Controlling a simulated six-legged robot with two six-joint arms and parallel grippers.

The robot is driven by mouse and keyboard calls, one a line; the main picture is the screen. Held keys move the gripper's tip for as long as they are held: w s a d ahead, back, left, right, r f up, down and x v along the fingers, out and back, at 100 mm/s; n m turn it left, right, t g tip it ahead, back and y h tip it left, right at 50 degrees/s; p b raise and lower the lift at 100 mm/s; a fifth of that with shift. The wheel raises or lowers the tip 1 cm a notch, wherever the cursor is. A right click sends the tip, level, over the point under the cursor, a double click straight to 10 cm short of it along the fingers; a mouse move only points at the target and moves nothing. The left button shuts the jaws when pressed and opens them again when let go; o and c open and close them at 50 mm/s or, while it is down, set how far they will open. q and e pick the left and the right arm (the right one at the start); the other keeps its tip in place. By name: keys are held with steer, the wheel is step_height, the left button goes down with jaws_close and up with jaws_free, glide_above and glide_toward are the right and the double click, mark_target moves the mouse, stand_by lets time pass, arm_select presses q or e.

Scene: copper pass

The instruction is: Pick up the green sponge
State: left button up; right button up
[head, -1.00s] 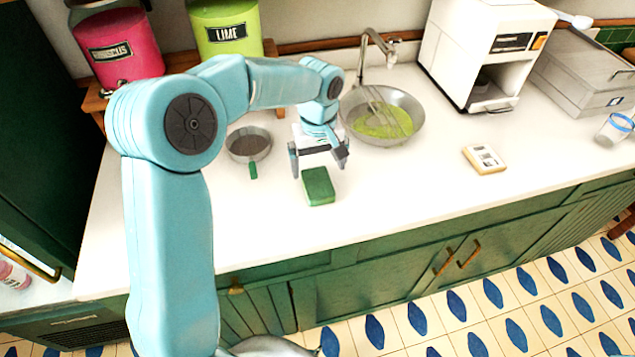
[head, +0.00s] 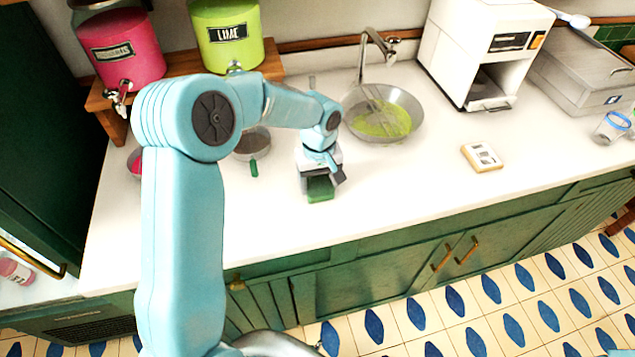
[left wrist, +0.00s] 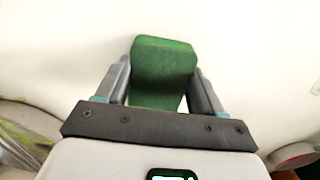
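The green sponge (head: 320,194) is a small dark green block at the white counter's front part, left of the middle. My left gripper (head: 322,185) is over it, pointing down, with one finger on each side. In the left wrist view the sponge (left wrist: 162,70) fills the space between the fingers (left wrist: 160,82), which look to be against its sides. Its far end sticks out past the fingertips. The sponge looks to be at counter level; any lift is too small to tell. My right gripper is not in view.
A small pan (head: 252,145) with a green handle is left of the sponge. A metal bowl (head: 384,113) with green liquid and a whisk stands behind right. A white-and-tan block (head: 482,157) lies right. The counter (head: 400,195) between is clear.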

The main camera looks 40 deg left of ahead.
mark_target(319, 184)
arm_select(q)
steer(key=shift+c, duration=0.5)
steer(key=shift+w+r, duration=0.1)
steer(key=shift+r, duration=0.35)
step_height(319, 184, up, 19)
steer(key=shift+b, duration=0.35)
